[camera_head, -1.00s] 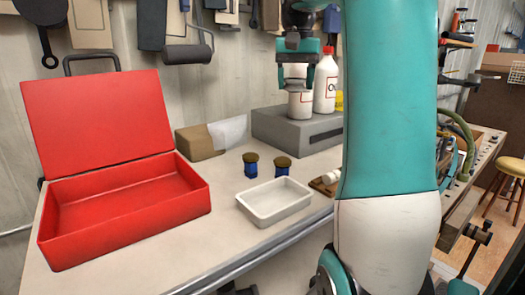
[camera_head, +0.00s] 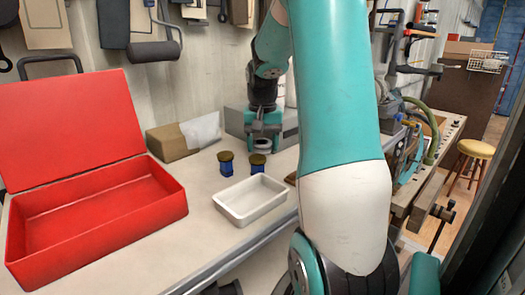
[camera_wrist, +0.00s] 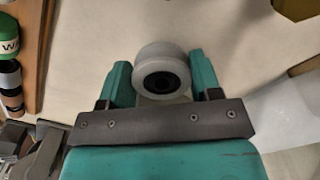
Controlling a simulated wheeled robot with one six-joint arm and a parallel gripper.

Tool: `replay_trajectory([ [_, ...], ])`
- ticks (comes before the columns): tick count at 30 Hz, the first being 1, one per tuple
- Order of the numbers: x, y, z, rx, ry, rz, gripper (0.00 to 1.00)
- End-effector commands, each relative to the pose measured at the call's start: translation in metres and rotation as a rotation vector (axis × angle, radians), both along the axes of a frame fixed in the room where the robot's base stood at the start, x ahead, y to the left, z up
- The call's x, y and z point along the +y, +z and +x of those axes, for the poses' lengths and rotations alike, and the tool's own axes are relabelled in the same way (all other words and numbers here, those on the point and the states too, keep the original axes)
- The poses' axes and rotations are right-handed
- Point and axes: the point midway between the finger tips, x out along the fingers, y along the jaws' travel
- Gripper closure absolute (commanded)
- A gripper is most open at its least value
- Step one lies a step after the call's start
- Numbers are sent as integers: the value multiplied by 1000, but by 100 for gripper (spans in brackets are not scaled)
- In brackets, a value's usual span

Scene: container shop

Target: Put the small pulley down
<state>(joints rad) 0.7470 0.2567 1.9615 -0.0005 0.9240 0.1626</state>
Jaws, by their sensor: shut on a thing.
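The small pulley (camera_wrist: 157,57) is a pale grey ring with a dark hub. My gripper (camera_head: 263,143) is shut on it, with a teal finger on either side in the wrist view. In the head view the pulley (camera_head: 263,150) shows below the fingers, low over the rear of the pale bench top (camera_head: 110,236), in front of a grey box. I cannot tell whether it touches the bench.
A white tray (camera_head: 229,212) is nearer the front edge. An open red toolbox (camera_head: 110,236) is at left. A cardboard box (camera_head: 172,144) and a grey box (camera_head: 236,122) stand behind.

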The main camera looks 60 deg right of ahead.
Motion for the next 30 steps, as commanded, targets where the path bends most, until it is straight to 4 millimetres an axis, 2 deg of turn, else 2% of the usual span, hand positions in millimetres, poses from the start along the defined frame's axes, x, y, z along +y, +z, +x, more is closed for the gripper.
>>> replay_trajectory([
  [3, 0, -18, 0, 4, 0, 3, 68],
  [6, 0, -26, 0, 2, 0, 2, 68],
  [17, 0, -31, 0, 1, 0, 1, 68],
  [18, 0, -30, 0, 1, 0, 1, 35],
  [21, 0, -30, 0, 1, 0, 1, 16],
  [30, 0, -26, 0, 1, 0, 1, 16],
])
